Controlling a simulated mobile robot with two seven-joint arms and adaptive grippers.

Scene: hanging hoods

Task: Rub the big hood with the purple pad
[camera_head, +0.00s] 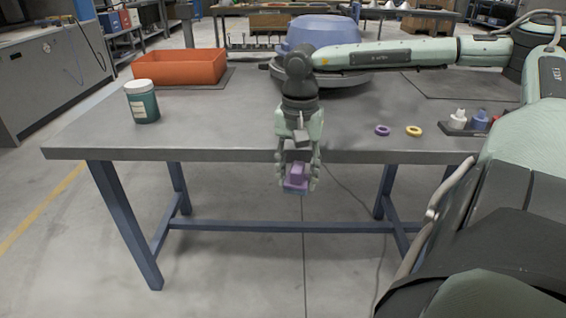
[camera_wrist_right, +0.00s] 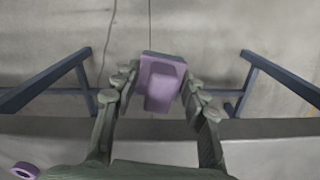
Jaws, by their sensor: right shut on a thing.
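The purple pad (camera_head: 295,184) is a block with a raised grip. My right gripper (camera_head: 298,172) is shut on that grip, and the pad hangs below the fingers, in front of the table's front edge. In the right wrist view the pad (camera_wrist_right: 160,84) sits between the two fingers, clear of other things. The big hood (camera_head: 323,32), a blue dome, is at the back of the table on a dark round base (camera_head: 345,80). My right arm hides part of the hood and base. The pad and hood are well apart. My left gripper is not in view.
On the grey table (camera_head: 220,125) stand an orange bin (camera_head: 180,68) and a white-lidded green jar (camera_head: 142,102). A purple ring (camera_head: 382,130), a yellow ring (camera_head: 414,131) and a tray of small bottles (camera_head: 460,127) are at right. The table's left front is clear.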

